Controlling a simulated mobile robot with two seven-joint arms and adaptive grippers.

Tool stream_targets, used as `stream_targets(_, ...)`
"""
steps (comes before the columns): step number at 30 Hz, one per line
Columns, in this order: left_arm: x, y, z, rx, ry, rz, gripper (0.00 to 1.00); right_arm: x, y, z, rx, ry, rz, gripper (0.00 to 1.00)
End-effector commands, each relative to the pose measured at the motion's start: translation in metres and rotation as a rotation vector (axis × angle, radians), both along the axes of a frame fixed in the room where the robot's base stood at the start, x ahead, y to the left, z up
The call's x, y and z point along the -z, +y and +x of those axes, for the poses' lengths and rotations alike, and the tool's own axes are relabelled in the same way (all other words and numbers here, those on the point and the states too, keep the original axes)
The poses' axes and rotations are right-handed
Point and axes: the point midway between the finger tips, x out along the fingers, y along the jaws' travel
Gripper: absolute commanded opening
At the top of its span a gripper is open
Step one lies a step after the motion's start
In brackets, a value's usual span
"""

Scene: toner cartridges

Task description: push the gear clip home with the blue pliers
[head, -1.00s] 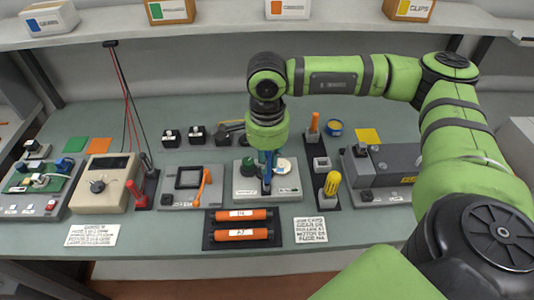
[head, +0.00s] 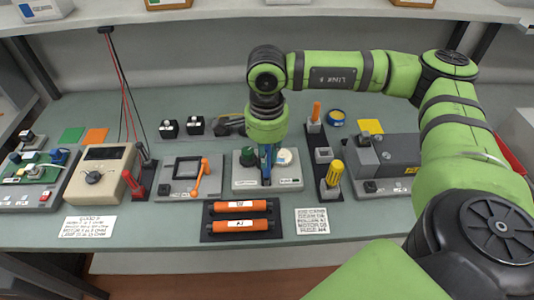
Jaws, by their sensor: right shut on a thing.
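My right gripper (head: 266,150) points straight down over the light grey gear fixture (head: 285,183) in the middle of the bench. It is shut on the blue pliers (head: 267,168), whose tip reaches down to the fixture. A dark green knob (head: 249,156) stands on the fixture left of the pliers, and a pale round gear (head: 285,157) sits to their right. The gear clip is too small to make out, and the pliers and gripper cover part of the fixture. My left gripper is not in view.
Two orange cartridges (head: 240,227) lie on a black tray in front. A screen fixture with an orange lever (head: 201,176) stands left. A black stand with a yellow-handled tool (head: 334,172) stands right. A beige meter (head: 105,178) is farther left. A printed card (head: 317,221) lies front right.

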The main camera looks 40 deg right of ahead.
Motion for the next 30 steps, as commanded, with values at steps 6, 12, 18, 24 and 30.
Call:
stream_targets(6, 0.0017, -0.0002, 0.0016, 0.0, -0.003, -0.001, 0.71, -0.0001, -0.0018, 0.0035, 0.001, -0.002, 0.0, 0.0)
stream_targets(12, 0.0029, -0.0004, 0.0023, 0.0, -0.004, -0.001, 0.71, -0.0006, -0.0037, 0.0066, 0.001, -0.004, -0.001, 0.0)
stream_targets(18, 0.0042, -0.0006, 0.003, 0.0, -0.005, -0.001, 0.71, -0.0005, -0.0054, 0.009, 0.001, -0.003, -0.001, 0.0)
stream_targets(24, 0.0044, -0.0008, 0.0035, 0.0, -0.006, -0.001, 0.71, -0.0007, -0.0061, 0.0099, 0.001, -0.002, -0.001, 0.0)
stream_targets(30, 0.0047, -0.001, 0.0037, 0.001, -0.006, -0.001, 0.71, -0.0004, -0.0058, 0.0095, 0.0, -0.001, 0.0, 0.0)
